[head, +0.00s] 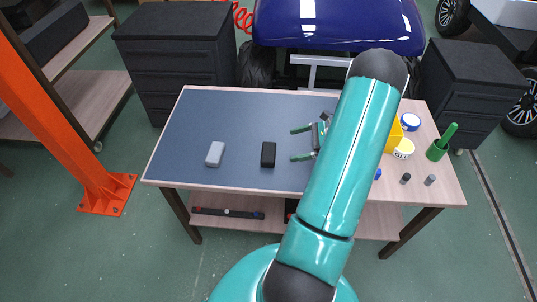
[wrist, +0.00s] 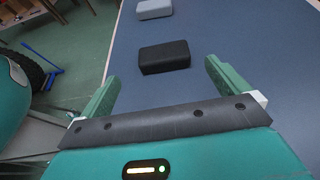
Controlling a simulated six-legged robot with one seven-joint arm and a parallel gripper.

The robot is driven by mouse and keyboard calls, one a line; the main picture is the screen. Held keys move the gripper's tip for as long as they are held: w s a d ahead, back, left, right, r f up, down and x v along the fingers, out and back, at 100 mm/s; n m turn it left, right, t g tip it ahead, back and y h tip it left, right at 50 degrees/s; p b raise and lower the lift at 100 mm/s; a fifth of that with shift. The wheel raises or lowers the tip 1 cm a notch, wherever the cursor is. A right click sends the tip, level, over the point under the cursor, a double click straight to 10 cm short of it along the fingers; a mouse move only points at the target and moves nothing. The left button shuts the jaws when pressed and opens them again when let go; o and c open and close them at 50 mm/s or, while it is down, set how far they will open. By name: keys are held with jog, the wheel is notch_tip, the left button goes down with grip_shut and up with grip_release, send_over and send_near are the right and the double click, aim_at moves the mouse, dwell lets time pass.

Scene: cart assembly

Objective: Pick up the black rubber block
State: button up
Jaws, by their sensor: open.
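The black rubber block (head: 268,154) lies flat on the dark blue mat near the table's middle. In the wrist view the black block (wrist: 164,56) lies just beyond my fingertips, between their lines. My gripper (head: 301,143) is open and empty, with its two green fingers pointing left toward the block. The block is apart from the fingers. My gripper also shows in the wrist view (wrist: 158,74), with the fingers wide apart. My arm hides part of the table to the right of the gripper.
A grey block (head: 215,154) lies left of the black one. The mat (head: 215,115) behind the blocks is clear. A shelf (head: 235,205) sits below.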

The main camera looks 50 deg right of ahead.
aim_at(269, 151)
jog(key=shift+s+d+f, duration=0.15)
jog(key=shift+d+f, duration=0.05)
jog(key=shift+f, duration=0.2)
jog(key=shift+w+a+f, duration=0.15)
jog(key=shift+w, duration=0.05)
jog(key=x, duration=1.3)
jog(key=c, duration=0.8)
jog(key=shift+o, duration=0.2)
